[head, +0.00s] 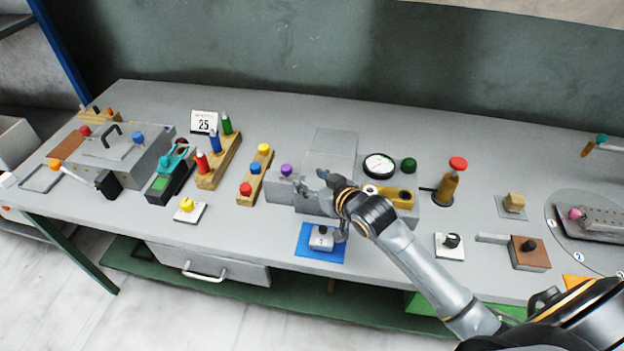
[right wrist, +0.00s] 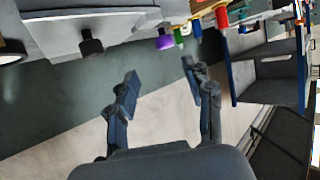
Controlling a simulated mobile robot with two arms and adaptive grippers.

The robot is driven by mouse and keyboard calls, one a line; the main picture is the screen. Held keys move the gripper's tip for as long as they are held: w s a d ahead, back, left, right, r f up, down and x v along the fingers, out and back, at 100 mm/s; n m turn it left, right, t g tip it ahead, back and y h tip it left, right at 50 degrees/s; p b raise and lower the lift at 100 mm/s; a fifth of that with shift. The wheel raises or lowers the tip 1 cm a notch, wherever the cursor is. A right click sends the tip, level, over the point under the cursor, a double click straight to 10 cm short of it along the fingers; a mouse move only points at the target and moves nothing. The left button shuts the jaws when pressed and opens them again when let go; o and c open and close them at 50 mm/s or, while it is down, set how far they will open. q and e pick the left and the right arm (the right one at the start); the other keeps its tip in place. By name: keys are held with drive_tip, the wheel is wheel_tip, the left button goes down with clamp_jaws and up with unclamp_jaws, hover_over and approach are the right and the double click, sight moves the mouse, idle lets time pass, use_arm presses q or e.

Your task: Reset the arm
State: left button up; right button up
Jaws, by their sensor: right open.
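My right arm comes in from the lower right in the head view. Its gripper (head: 328,205) is over the front middle of the workbench, in front of the grey press block (head: 283,193) and above the small block numbered 5 (head: 320,240) on the blue mat (head: 309,254). In the right wrist view the two fingers of the gripper (right wrist: 160,78) are spread apart with nothing between them. The floor and a dark green surface show behind them. My left gripper is in neither view.
The workbench (head: 250,120) holds several fixtures: a round gauge (head: 379,166), a red-topped post (head: 458,164), wooden racks with coloured pegs (head: 223,160) and a grey box (head: 125,155) at left. A turntable (head: 559,213) is at right. The back strip is mostly clear.

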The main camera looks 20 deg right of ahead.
drive_tip(key=s+a+f+g+h, duration=0.1)
drive_tip(key=s+f+g, duration=0.2)
drive_tip(key=s, duration=0.8)
drive_tip(key=s+f+g+h, duration=0.1)
drive_tip(key=s+f+g, duration=0.25)
drive_tip(key=s, duration=0.65)
drive_tip(key=s+a+f+g, duration=0.1)
drive_tip(key=s+f+g, duration=0.2)
drive_tip(key=s, duration=0.8)
wheel_tip(320, 180, down, 32)
drive_tip(key=s+g+b, duration=0.2)
drive_tip(key=b, duration=0.2)
drive_tip(key=s+d+f+b, duration=0.2)
drive_tip(key=s+f+b, duration=0.1)
drive_tip(key=s+f, duration=1.2)
drive_tip(key=shift+s+d+f+g+h, duration=0.3)
drive_tip(key=shift+s+d+f+g, duration=0.1)
drive_tip(key=shift+f, duration=0.4)
